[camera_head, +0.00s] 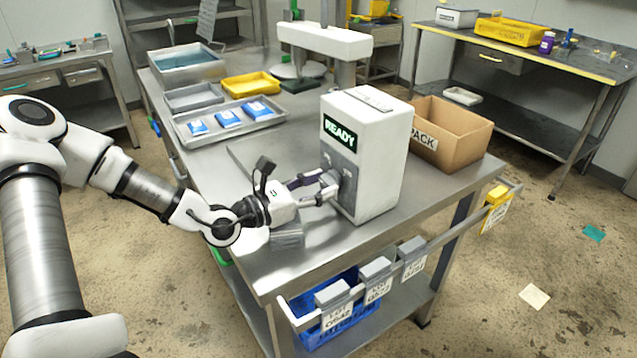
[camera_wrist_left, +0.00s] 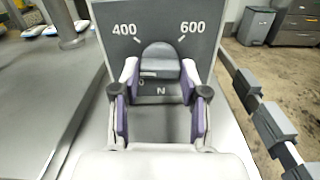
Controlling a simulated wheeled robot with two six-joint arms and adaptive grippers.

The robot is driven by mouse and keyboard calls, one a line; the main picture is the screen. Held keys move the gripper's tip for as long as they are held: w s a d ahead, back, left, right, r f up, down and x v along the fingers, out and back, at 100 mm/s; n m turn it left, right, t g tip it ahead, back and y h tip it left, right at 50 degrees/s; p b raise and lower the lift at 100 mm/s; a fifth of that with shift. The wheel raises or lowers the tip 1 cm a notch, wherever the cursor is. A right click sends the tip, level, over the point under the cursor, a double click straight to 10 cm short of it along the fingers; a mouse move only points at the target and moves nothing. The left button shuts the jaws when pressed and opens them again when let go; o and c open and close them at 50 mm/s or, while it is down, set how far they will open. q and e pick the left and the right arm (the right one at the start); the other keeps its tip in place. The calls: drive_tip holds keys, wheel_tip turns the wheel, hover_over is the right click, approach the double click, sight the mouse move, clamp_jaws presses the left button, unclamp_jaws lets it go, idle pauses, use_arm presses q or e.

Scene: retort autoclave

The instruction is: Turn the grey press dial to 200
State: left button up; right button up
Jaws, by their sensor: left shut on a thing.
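The grey press dial (camera_wrist_left: 161,62) is on the front panel of a white press box that stands on the steel table. In the left wrist view the panel (camera_wrist_left: 200,18) shows the marks 400 and 600 above the dial, and other print is partly hidden by the fingers. My left gripper (camera_head: 325,186) is shut on the dial, with one finger on each side of it in the left wrist view (camera_wrist_left: 160,82). A lit READY display (camera_head: 339,132) is on the white press box (camera_head: 378,150). The dial's pointer is not clear. My right gripper is not in view.
A cardboard box (camera_head: 462,140) marked PACK stands right of the press. A steel tray (camera_head: 200,143) with blue packets and a yellow tray (camera_head: 250,84) lie behind on the table. Grey labelled holders (camera_head: 375,270) hang along the table's front rail, above a blue crate (camera_head: 312,318).

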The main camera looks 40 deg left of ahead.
use_arm(q)
drive_tip(key=n+p, duration=0.1)
drive_tip(key=n, duration=0.8)
drive_tip(key=shift+n, duration=0.4)
idle(0.4)
drive_tip(key=o, duration=1.1)
drive_tip(key=shift+o, duration=0.2)
drive_tip(key=shift+r, duration=0.1)
wheel_tip(320, 180, up, 10)
drive_tip(key=shift+s+d+f, duration=0.1)
drive_tip(key=shift+d+f, duration=0.05)
drive_tip(key=shift+f, duration=0.05)
drive_tip(key=shift+r+p, duration=0.1)
drive_tip(key=shift+p, duration=0.2)
